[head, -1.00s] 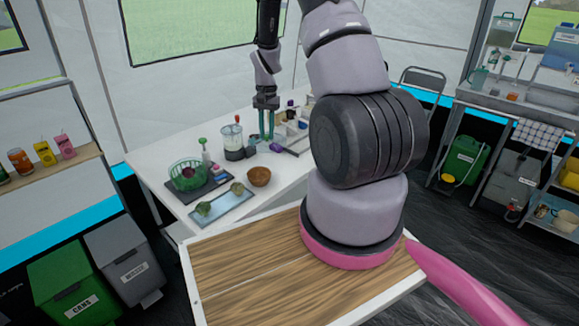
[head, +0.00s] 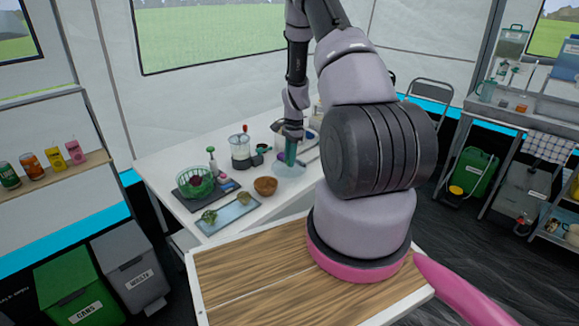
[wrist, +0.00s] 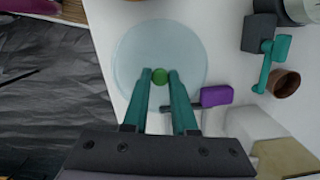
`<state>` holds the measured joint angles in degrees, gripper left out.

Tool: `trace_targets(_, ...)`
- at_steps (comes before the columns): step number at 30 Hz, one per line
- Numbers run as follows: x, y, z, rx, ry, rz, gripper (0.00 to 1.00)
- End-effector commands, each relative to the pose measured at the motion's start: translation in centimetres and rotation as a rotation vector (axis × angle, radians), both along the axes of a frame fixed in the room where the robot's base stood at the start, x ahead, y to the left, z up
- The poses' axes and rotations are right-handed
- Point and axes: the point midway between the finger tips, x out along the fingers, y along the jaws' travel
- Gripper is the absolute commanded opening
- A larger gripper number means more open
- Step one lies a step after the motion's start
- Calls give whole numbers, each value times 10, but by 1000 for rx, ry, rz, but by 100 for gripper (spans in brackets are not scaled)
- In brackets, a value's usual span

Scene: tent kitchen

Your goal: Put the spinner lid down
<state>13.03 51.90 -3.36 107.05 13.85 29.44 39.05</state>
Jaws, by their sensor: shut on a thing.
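The spinner lid is a pale translucent disc (wrist: 135,50) with a small green knob (wrist: 160,76). My gripper (wrist: 160,75) is shut on the knob, one teal finger on each side. In the head view my gripper (head: 289,160) points down over the right part of the white table, and the lid (head: 287,172) shows faintly at its fingertips. The lid is close to the tabletop; I cannot tell whether it touches. A green basket (head: 195,184), which looks like the spinner bowl, stands on the table at the left.
A purple-handled utensil (wrist: 215,96) lies just right of the lid. The table's edge (wrist: 110,75) is close on the lid's left. A brown bowl (head: 265,186), a blue tray (head: 230,215) and a clear jar (head: 240,152) stand left of the gripper.

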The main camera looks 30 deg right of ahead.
Motion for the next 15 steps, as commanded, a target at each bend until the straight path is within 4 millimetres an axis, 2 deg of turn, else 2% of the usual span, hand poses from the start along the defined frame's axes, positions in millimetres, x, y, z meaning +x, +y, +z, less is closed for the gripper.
trace_targets(6,-1,0,-30,1,2,1,0)
trace_targets(15,0,0,-32,0,1,1,0)
